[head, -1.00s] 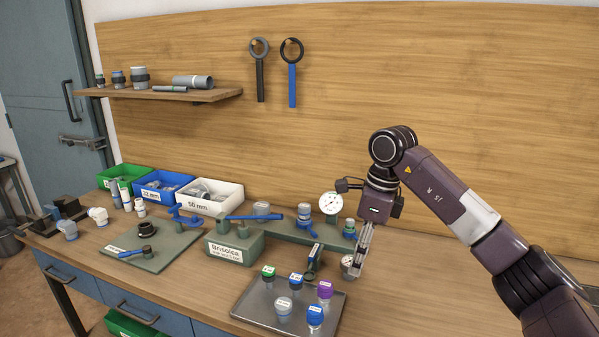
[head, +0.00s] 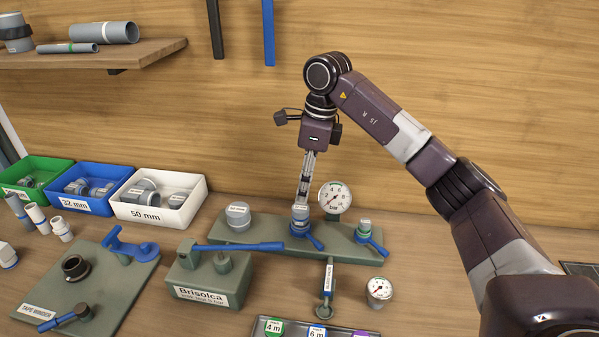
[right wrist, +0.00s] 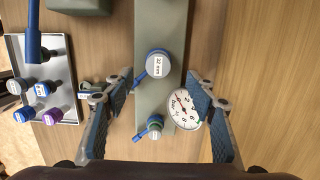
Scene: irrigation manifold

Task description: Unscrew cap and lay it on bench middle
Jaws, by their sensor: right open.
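The green manifold (head: 258,238) lies along the back of the bench, with a grey-capped outlet (head: 238,214), a middle outlet with a grey cap (head: 300,211) and blue lever, and a smaller right outlet (head: 364,227). My right gripper (head: 303,197) points down at the middle cap. In the right wrist view, my open gripper (right wrist: 160,88) has its fingers to either side of this cap, labelled 32 mm (right wrist: 157,65), with gaps on both sides. Whether the fingertips are down at cap height is unclear. My left gripper is out of view.
A pressure gauge (head: 334,198) stands close beside my right gripper. The green Brisolca block (head: 208,285) is front left. Bare bench (head: 440,295) shows at right.

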